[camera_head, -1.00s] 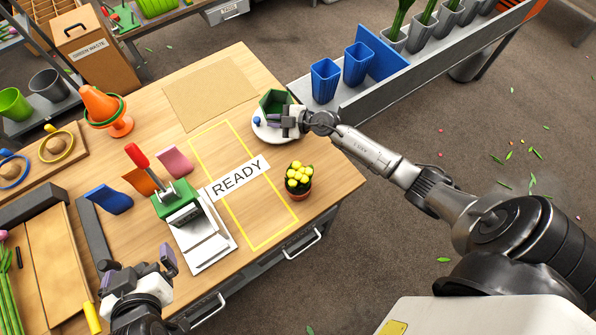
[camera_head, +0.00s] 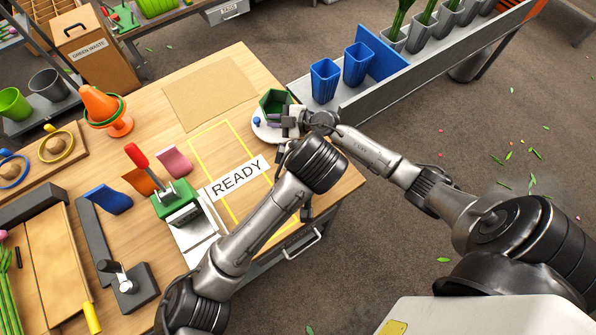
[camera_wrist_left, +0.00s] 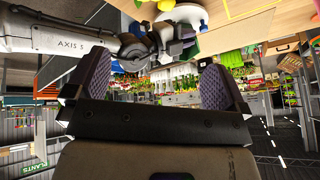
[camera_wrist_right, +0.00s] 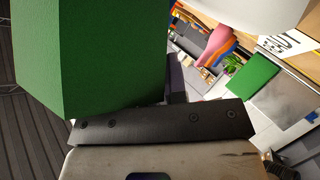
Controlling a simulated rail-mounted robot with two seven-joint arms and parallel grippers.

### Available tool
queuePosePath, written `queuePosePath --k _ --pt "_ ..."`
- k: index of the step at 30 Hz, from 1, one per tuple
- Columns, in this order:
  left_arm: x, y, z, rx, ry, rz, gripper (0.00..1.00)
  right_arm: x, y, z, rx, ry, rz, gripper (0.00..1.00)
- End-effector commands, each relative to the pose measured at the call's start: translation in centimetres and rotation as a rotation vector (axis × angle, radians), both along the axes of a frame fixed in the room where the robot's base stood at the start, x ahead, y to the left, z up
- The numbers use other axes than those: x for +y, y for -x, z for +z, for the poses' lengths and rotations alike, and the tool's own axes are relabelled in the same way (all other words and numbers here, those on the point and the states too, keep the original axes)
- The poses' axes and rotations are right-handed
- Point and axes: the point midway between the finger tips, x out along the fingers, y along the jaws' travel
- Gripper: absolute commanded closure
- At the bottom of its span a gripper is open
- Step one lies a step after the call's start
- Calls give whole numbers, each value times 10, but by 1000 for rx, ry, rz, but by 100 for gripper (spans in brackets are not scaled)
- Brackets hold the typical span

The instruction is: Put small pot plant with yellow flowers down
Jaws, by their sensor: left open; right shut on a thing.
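My right gripper (camera_head: 291,119) is shut on a green six-sided container (camera_head: 274,101) at the table's back right corner, by a round white plate (camera_head: 261,130). The green container (camera_wrist_right: 90,55) fills the left of the right wrist view.
The wooden table (camera_head: 235,65) carries a READY label (camera_head: 239,175) in a yellow outline, partly covered by my left arm. A green press with a red handle (camera_head: 176,200) stands left of it. A grey trough with blue vases (camera_head: 325,80) lies beyond the table's right edge.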

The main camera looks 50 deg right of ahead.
Motion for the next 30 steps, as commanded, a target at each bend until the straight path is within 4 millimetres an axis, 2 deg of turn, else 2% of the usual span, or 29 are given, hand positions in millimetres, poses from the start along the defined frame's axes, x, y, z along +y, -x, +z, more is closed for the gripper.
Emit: queuePosePath --k 1,3,12,16,24,30 --pt "3 -3 -8 48 -9 65 0 1 3 -7 16 0 2 100" --pt "7 -2 -14 105 -9 149 0 1 3 -7 16 0 2 100" --pt "13 2 -17 191 41 370 0 1 3 -7 15 -1 2 100" --pt "11 -2 -28 199 52 402 0 1 3 -7 15 -1 2 100" --pt "2 -14 -64 200 55 408 0 1 3 -7 15 -1 2 100" --pt "-2 -19 -77 200 57 406 0 1 3 -7 15 -1 2 100"
